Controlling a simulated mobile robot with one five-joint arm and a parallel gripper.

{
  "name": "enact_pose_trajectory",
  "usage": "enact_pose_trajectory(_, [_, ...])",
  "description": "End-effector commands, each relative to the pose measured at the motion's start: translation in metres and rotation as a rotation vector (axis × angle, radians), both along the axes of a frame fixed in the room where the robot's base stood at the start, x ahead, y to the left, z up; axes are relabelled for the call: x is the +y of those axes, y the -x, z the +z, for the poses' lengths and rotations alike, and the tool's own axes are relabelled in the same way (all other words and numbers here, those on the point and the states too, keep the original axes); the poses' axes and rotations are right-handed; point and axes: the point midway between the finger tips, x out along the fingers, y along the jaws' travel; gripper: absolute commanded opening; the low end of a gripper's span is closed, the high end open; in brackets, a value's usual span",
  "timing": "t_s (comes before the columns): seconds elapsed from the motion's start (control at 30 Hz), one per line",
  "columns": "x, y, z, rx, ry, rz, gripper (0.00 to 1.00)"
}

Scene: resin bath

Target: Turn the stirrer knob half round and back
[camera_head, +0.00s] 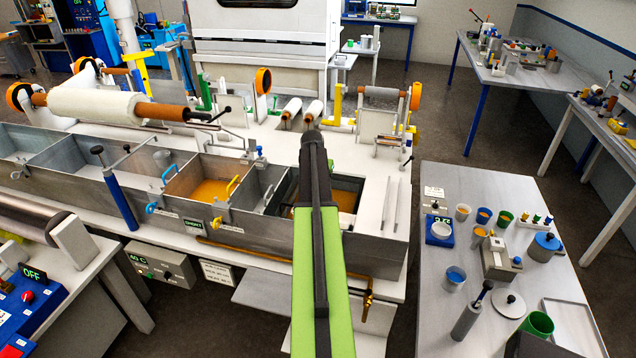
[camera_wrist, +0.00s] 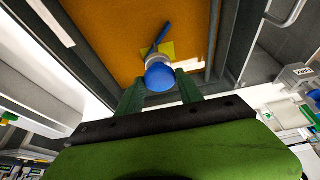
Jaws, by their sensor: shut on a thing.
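The stirrer knob (camera_wrist: 159,77) is a round blue knob, seen in the wrist view. A grey collar and a blue bar (camera_wrist: 161,33) show beyond it, over a yellow patch. My gripper (camera_wrist: 160,90) has its two dark green fingers on either side of the knob, shut on it. Amber resin (camera_wrist: 105,35) fills the bath compartment behind the knob. In the head view my green and black arm reaches over the right end of the metal bath (camera_head: 250,243) and hides the knob and the fingertips. Amber resin (camera_head: 345,198) shows right of my arm.
Another resin compartment (camera_head: 208,188) with blue and yellow handles lies left of my arm. Rollers (camera_head: 95,104) stand behind the bath. A grey table (camera_head: 430,300) with cups, a scale and pots stands at the right. A dark floor gap separates it from the bath bench.

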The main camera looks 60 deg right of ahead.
Motion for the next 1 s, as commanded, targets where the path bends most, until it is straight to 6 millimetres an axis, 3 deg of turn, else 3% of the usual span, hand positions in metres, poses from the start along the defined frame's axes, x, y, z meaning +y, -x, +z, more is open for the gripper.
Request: enact_pose_trajectory(1.0, [-0.0086,0.0038,0.0007,0.002,0.005,0.963,0.03])
